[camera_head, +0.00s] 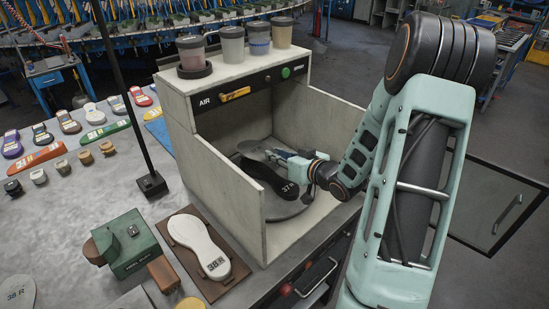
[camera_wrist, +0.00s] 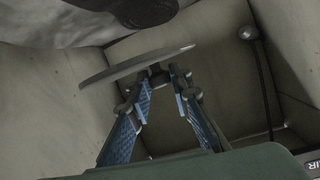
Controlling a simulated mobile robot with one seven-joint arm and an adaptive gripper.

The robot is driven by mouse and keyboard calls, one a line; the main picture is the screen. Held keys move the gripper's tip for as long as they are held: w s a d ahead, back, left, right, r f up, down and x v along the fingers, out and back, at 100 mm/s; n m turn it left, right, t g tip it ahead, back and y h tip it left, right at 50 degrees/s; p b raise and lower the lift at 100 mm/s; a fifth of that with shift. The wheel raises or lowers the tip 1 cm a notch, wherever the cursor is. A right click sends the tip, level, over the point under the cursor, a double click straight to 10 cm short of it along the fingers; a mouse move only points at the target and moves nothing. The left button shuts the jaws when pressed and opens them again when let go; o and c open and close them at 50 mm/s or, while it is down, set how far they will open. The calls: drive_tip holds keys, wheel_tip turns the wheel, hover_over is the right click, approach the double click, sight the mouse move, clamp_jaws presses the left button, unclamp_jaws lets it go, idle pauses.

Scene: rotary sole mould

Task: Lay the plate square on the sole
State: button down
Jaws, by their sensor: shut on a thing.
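A black sole (camera_head: 266,180) marked 37 R lies on a round grey base inside the open-fronted box. Part of it also shows at the top of the wrist view (camera_wrist: 122,8). My gripper (camera_head: 282,154) is inside the box, behind and right of the sole. In the wrist view my gripper (camera_wrist: 160,76) is shut on a small dark grip of a thin grey plate (camera_wrist: 125,66). The plate appears nearly edge-on there, apart from the sole in the picture. In the head view the plate (camera_head: 254,149) shows partly at the sole's far end; contact cannot be told.
The box's side walls (camera_head: 233,190) stand close around my gripper. Several cups (camera_head: 232,44) stand on its top. A white 38 R sole (camera_head: 198,240) on a brown board and a green block (camera_head: 124,245) stand outside, front left.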

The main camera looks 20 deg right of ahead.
sight(277, 179)
drive_tip(key=shift+f+b, duration=2.3)
drive_tip(key=shift+f, duration=0.65)
drive_tip(key=shift+f, duration=0.25)
drive_tip(key=c, duration=1.7)
unclamp_jaws()
